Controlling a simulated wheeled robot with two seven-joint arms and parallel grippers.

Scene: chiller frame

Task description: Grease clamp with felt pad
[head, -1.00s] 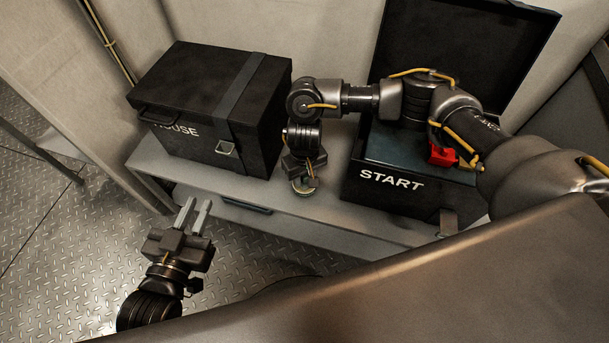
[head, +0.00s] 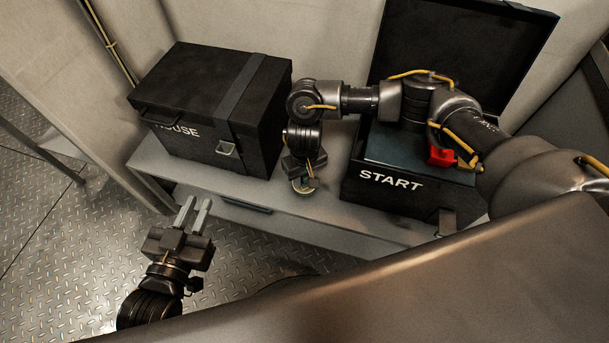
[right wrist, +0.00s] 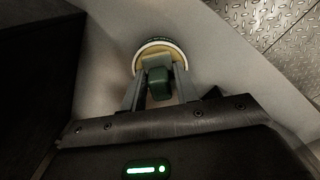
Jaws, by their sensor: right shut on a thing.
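My right gripper (right wrist: 158,85) is shut on a small green block (right wrist: 158,82), likely the felt pad or its handle. Past the block is a round, shallow tin (right wrist: 146,51) with a pale rim and yellowish inside. In the head view, my right gripper (head: 301,176) points down over this tin (head: 306,192) near the bench's front edge. I cannot tell whether the pad touches the tin's contents. A red part (head: 440,156) sits in the open START case (head: 390,200); whether it is the clamp is unclear. My left gripper (head: 193,214) is open and empty, above the floor.
A closed black case (head: 210,105) with a strap stands on the grey bench (head: 325,212) at left. The START case stands at right, its lid (head: 460,50) raised. My right arm crosses over it. Bench between the cases is mostly clear.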

